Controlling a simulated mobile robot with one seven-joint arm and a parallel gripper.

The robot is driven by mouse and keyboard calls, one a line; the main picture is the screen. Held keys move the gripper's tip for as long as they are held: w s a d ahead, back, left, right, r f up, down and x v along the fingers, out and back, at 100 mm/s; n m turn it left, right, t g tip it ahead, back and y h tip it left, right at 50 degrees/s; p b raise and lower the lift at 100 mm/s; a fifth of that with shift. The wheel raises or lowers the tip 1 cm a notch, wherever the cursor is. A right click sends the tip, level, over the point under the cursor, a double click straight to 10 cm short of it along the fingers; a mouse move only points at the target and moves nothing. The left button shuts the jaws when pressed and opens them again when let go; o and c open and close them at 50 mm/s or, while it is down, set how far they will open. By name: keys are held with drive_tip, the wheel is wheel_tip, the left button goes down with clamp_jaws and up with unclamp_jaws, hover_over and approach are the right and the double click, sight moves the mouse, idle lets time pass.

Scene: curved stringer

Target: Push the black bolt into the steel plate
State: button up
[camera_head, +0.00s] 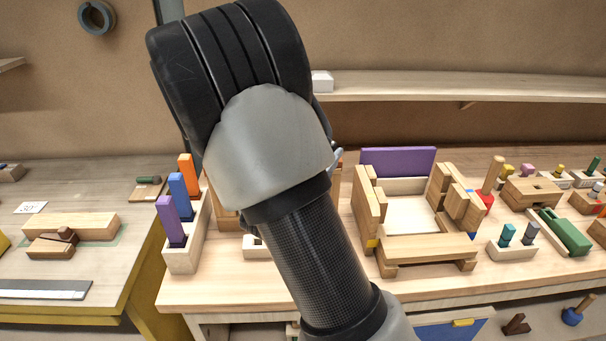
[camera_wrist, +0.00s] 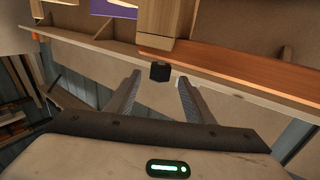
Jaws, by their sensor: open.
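My gripper (camera_wrist: 159,86) shows in the wrist view with its two fingers spread apart and nothing between them that I can see held. A small black block-like piece (camera_wrist: 160,71), which may be the black bolt, appears just beyond the fingertips, at the end of a pale wooden post (camera_wrist: 155,22). I cannot tell whether the fingers touch it. No steel plate can be made out for sure in either view. In the head view my arm covers the middle of the bench, and my gripper's fingers are not visible there.
In the wrist view an orange-brown board (camera_wrist: 235,75) lies right of the black piece. In the head view, a rack with purple, blue and orange pegs (camera_head: 182,258) stands left of my arm. A wooden frame assembly (camera_head: 425,250) with a purple panel (camera_head: 398,161) stands to its right.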

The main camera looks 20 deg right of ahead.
drive_tip(key=v, duration=1.5)
drive_tip(key=shift+r, duration=0.1)
drive_tip(key=w+a+r+n+y+p, duration=0.25)
drive_tip(key=w+a+y, duration=0.35)
drive_tip(key=y, duration=0.3)
drive_tip(key=s+a+r+n+y+p, duration=0.2)
drive_tip(key=s+a+r+y, duration=0.1)
drive_tip(key=a+r+y, duration=0.25)
drive_tip(key=s+d+r+n+g+p, duration=0.1)
drive_tip(key=s+d+r+n+g, duration=0.1)
drive_tip(key=s, duration=0.8)
drive_tip(key=s+d+r+n+g+h+p, duration=0.1)
drive_tip(key=s+d+g, duration=0.4)
drive_tip(key=s, duration=0.6)
wheel_tip(320, 180, up, 3)
drive_tip(key=shift+d+f+n+p, duration=0.2)
drive_tip(key=shift+d+n+p, duration=0.65)
drive_tip(key=shift+d, duration=0.1)
drive_tip(key=shift+r+h, duration=0.1)
drive_tip(key=shift+h, duration=0.15)
